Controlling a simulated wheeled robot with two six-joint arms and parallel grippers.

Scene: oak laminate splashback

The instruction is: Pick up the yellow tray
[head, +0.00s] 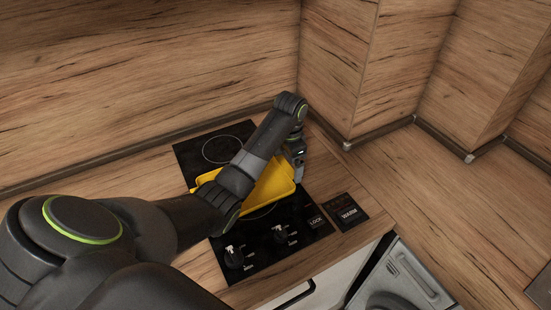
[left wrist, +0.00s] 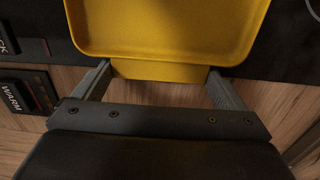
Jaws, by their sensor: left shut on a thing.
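The yellow tray (head: 268,188) is over the black cooktop in the head view, partly hidden by my left arm. In the left wrist view the tray (left wrist: 165,30) fills the top middle, with its near wall between the two fingers. My left gripper (head: 296,158) is at the tray's right end in the head view. In the left wrist view the left gripper (left wrist: 160,80) is shut on the tray, its fingers at either side of the near end. Whether the tray touches the cooktop is unclear. My right gripper is not in view.
The black cooktop (head: 187,157) has knobs (head: 234,256) along its front and a "WARM" panel (head: 348,213) at its right. Wooden walls stand behind and to the right. The wooden counter (head: 425,190) right of the cooktop is clear. A washing machine (head: 405,280) is below the front edge.

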